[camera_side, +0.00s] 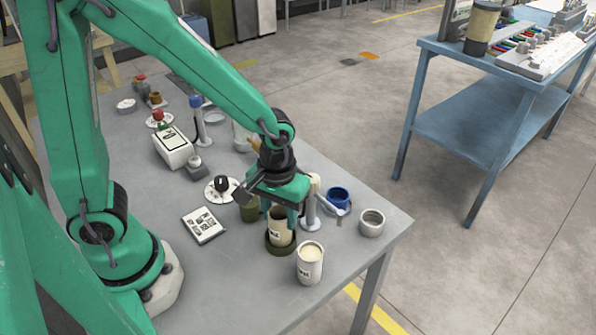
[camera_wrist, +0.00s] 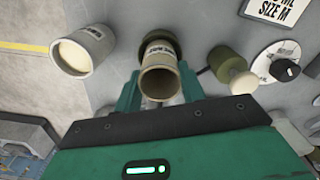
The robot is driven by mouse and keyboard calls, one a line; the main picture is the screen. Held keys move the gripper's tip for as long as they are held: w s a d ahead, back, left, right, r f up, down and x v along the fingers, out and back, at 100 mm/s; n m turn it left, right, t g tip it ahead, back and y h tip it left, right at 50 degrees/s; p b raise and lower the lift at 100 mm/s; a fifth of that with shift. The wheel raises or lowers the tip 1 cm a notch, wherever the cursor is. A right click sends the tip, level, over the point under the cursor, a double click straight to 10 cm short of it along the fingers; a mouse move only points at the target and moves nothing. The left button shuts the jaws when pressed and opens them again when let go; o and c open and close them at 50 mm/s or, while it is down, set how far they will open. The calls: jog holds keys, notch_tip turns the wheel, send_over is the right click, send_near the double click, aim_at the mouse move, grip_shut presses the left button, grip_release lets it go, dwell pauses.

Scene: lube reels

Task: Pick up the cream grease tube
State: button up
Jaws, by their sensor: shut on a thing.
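A cream tube (camera_side: 280,232) with dark lettering and an open top stands upright near the front of the grey table, its foot in a dark olive ring or cup (camera_side: 280,248). My gripper (camera_side: 280,214) points down over it, with a green finger on either side. In the wrist view, my gripper (camera_wrist: 160,92) is shut on the cream tube (camera_wrist: 160,77), with the olive base (camera_wrist: 157,38) behind it. I cannot tell whether the tube is raised from that base. The far side of the tube is hidden.
A white can with cream filling (camera_side: 310,264) stands close to the right. An olive container (camera_side: 249,210) is close on the left. A grey cup (camera_side: 372,222), a blue ring (camera_side: 339,196) and a printed card (camera_side: 203,225) lie around.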

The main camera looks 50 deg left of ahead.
jog(key=shift+r, duration=0.45)
jog(key=s+d+r, duration=0.7)
jog(key=s+r, duration=0.2)
jog(key=shift+d, duration=0.3)
